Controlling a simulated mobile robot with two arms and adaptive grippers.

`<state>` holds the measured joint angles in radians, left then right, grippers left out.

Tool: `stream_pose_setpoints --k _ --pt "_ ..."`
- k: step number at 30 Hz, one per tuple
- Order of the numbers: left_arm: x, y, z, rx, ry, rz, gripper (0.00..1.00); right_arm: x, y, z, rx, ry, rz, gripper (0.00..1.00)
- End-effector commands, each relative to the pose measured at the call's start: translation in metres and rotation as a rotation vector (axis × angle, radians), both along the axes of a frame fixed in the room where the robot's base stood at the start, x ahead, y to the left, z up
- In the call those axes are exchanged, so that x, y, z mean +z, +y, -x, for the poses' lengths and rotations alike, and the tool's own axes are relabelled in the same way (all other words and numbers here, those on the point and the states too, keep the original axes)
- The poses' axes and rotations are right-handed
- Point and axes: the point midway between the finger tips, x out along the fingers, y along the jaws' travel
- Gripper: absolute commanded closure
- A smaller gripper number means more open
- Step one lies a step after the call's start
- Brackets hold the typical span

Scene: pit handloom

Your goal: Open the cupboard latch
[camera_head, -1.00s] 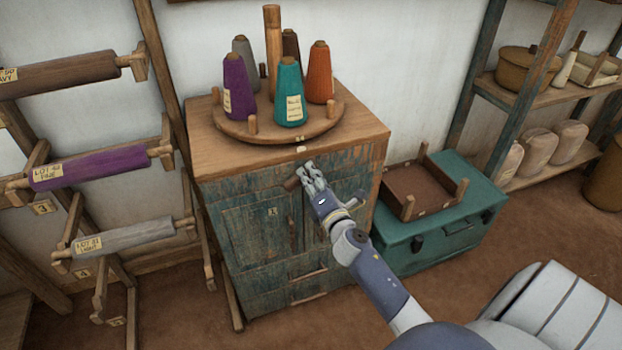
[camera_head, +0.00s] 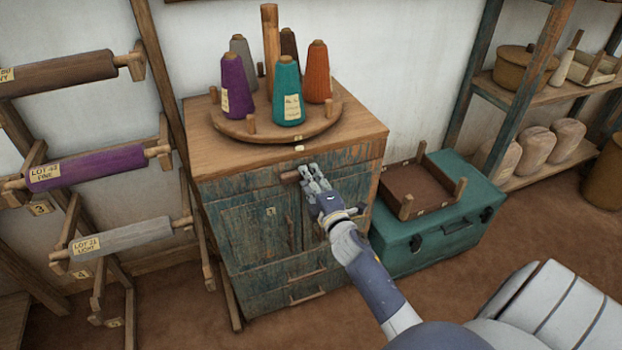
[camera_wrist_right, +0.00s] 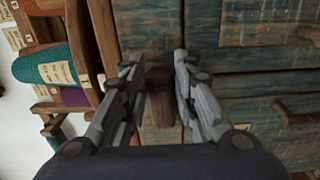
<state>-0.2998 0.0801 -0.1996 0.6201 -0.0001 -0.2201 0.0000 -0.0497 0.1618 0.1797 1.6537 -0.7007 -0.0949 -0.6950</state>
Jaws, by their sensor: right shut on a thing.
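The cupboard (camera_head: 240,285) is a worn blue-green wooden cabinet with two doors below a brown top. Its latch (camera_head: 289,177) is a short brown wooden bar at the upper front, above the meeting line of the doors. It lies nearly level, its left end sticking out past my fingers. My right gripper (camera_head: 311,175) is at the latch, shut on it. In the right wrist view the latch (camera_wrist_right: 161,104) sits between the two fingers. The fingers hide part of it in the head view. The doors look closed. My left gripper is not in view.
A round tray (camera_head: 255,130) with several yarn cones stands on the cupboard. A teal chest (camera_head: 440,238) bearing a brown box (camera_head: 418,190) is close on the right. A rack of rollers (camera_head: 85,167) stands left. Floor shows in front of the cupboard.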

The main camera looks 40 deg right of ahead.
Motion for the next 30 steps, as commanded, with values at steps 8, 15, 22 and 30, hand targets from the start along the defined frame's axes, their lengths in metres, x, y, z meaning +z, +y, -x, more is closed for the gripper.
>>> stream_pose_setpoints --k 8,15,22,30 --pt "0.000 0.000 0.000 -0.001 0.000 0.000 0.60 0.000 0.000 0.000 -0.001 -0.001 -0.010 0.97" --pt "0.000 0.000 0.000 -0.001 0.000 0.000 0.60 0.000 0.000 0.000 -0.001 -0.001 -0.009 0.53" --pt "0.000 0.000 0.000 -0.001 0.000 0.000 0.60 0.000 0.000 0.000 0.000 -0.001 -0.007 0.53" --pt "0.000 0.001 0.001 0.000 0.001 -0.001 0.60 -0.002 0.004 0.015 0.000 0.000 -0.007 0.53"
